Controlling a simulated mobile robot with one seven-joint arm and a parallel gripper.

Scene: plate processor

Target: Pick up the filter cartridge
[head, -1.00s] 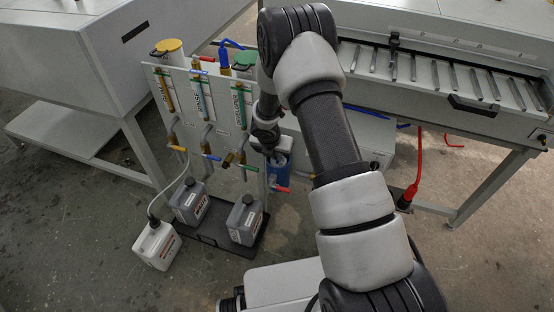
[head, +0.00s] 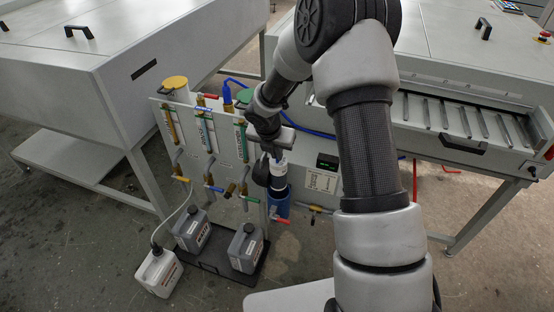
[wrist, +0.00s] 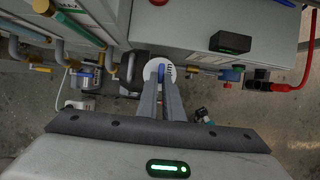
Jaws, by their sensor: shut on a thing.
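The filter cartridge (head: 279,170) is a white cylinder with a darker lower part, upright beside the board of pipes. In the wrist view its round white top (wrist: 150,72) with dark lettering lies under my fingertips. My gripper (head: 277,151) points down and is shut on the cartridge, at a small blue part on its top. A blue housing (head: 279,206) stands directly below it. I cannot tell whether the cartridge's lower end is still inside the housing. In the wrist view my fingertips (wrist: 161,79) are close together.
The white board (head: 225,150) with pipes and coloured valves stands just left. A grey machine with a slatted table (head: 470,115) is at right. A box with a dark display (head: 327,161) is close.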

